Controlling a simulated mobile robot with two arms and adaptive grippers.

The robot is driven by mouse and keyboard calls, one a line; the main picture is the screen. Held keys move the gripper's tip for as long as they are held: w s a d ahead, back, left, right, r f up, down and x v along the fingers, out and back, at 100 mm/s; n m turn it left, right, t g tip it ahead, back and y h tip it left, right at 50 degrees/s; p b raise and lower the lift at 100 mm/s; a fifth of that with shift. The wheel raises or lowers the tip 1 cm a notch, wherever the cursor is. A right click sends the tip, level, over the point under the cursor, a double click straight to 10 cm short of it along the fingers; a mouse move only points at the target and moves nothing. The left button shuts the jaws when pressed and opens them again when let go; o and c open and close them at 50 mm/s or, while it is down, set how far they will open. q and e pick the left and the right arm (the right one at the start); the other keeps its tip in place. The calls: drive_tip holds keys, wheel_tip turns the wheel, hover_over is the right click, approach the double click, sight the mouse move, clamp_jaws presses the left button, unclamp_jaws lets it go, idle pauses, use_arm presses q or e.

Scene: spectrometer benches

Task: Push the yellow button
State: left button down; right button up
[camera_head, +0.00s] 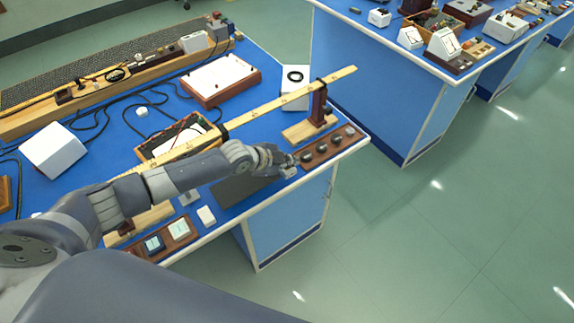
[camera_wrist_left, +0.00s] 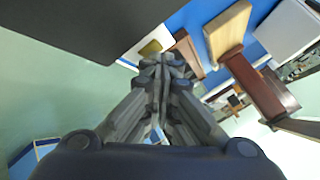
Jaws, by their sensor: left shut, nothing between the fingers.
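My left gripper (camera_head: 289,160) is shut and empty, low over the right end of the near blue bench. In the left wrist view its fingertips (camera_wrist_left: 165,66) are together. A small white block with a yellow patch (camera_wrist_left: 150,48), which looks like the yellow button, shows just beyond the fingertips there. In the head view only a small pale block (camera_head: 289,171) shows beside the fingers, and its yellow part is hidden. I cannot tell whether the fingertips touch the button. My right gripper is not in view.
A wooden strip with several dark knobs (camera_head: 328,148) lies right of the gripper. A dark flat panel (camera_head: 240,188) lies under the arm. A long yellow ruler (camera_head: 290,97) on a stand (camera_head: 318,105) is behind. The bench's front edge is close; open floor lies beyond.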

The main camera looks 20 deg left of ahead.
use_arm(q)
drive_tip(key=shift+r+p, duration=0.75)
drive_tip(key=shift+r, duration=0.1)
wheel_tip(320, 180, up, 5)
drive_tip(key=p, duration=0.4)
idle(0.8)
